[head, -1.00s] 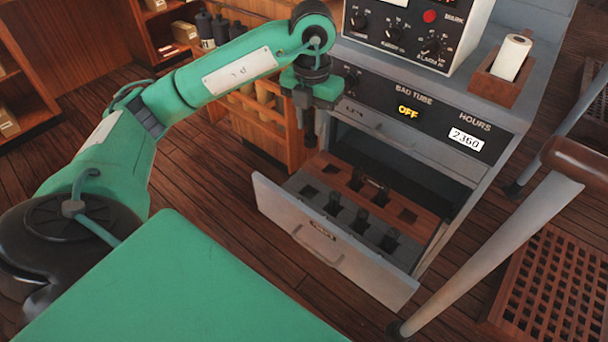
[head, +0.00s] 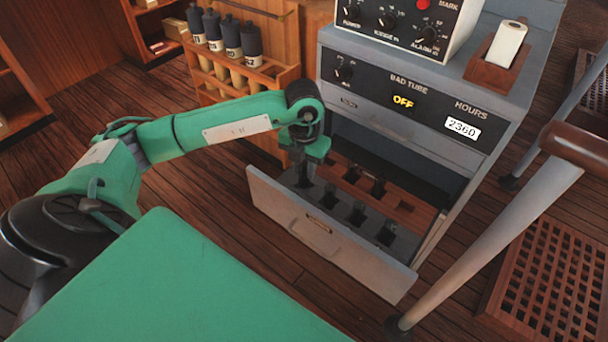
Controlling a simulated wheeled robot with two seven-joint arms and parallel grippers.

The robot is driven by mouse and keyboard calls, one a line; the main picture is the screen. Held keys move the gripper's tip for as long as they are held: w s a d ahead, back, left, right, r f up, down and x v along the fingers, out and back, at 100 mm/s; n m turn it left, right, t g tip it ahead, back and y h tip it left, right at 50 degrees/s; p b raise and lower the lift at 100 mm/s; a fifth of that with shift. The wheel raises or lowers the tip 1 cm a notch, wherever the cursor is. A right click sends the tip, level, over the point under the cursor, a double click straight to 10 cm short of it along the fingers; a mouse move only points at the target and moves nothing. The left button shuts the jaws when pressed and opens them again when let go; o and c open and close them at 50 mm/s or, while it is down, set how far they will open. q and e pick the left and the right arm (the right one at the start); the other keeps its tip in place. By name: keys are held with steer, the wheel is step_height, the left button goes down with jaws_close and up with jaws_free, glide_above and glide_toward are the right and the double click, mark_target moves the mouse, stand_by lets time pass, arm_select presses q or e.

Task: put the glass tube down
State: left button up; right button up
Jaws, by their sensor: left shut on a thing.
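My left gripper (head: 304,165) reaches down over the left end of the open drawer (head: 325,232). It is shut on the glass tube, of which a dark part (head: 303,180) shows just below the fingers. The tube is about upright, its lower end down inside the drawer; whether it sits in a socket I cannot tell. My right gripper is not in view.
The grey cabinet (head: 400,135) above the drawer reads "BAD TUBE OFF". A wooden rack (head: 275,72) with several dark-capped tubes stands behind my left arm. A grey rail (head: 490,235) slants at the right. A paper roll (head: 507,43) sits on the cabinet.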

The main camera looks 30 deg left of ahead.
mark_target(304, 175)
arm_select(q)
step_height(304, 175, down, 3)
steer(key=shift+r, duration=0.1)
steer(key=shift+f, duration=0.2)
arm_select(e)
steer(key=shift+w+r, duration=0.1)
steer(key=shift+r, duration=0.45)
arm_select(q)
steer(key=shift+f, duration=0.15)
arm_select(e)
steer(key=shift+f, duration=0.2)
arm_select(q)
steer(key=o, duration=1)
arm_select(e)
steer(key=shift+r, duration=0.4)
arm_select(q)
step_height(304, 175, up, 12)
steer(key=shift+f+p, duration=0.25)
steer(key=shift+p, duration=0.05)
steer(key=shift+r, duration=0.4)
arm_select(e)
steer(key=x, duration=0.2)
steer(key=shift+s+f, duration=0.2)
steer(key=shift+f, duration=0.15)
